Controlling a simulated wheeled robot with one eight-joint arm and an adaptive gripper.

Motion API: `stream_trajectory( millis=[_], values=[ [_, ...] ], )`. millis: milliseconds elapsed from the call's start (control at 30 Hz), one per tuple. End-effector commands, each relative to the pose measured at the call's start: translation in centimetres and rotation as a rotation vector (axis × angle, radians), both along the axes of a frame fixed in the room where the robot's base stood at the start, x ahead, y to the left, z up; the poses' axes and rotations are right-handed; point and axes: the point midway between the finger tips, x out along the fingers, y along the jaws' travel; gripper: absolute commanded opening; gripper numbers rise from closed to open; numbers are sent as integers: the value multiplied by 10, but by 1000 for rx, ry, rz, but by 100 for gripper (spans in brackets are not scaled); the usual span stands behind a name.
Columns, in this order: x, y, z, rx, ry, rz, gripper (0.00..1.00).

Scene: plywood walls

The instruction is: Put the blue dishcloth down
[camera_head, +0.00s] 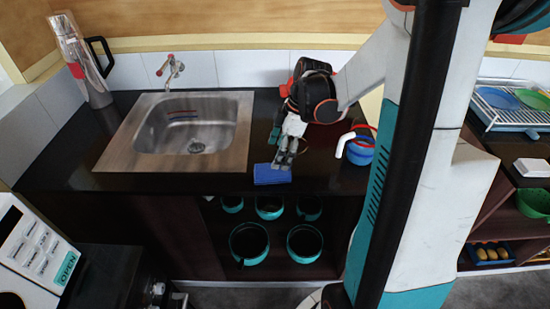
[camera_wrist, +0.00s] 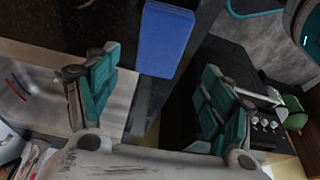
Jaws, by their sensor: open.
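The blue dishcloth (camera_head: 271,174) lies flat on the dark counter (camera_head: 225,183), near its front edge and to the right of the sink. My gripper (camera_head: 284,158) is just above and behind it, pointing down. In the wrist view the dishcloth (camera_wrist: 164,38) shows beyond the fingertips, in line with the gap between them. The two teal-padded fingers of my gripper (camera_wrist: 152,90) stand wide apart with nothing between them. The cloth appears to rest on the counter, apart from the fingers.
A steel sink (camera_head: 122,160) with a tap (camera_head: 172,70) is to the left. A blue pot (camera_head: 361,152) stands close on the right. A tall flask (camera_head: 80,60) is at the back left. Pots (camera_head: 249,243) fill the shelf below. A dish rack (camera_head: 505,115) is at far right.

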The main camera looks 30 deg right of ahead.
Motion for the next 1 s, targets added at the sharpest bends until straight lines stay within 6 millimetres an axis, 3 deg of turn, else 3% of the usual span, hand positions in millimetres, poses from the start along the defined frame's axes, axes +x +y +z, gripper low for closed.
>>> stream_trajectory(
  millis=[100,333,1000],
  values=[
    [-4,-6,26,0,1,-2,74],
    [-7,-13,50,0,1,0,74],
    [-8,-14,54,1,0,0,74]
  ],
)
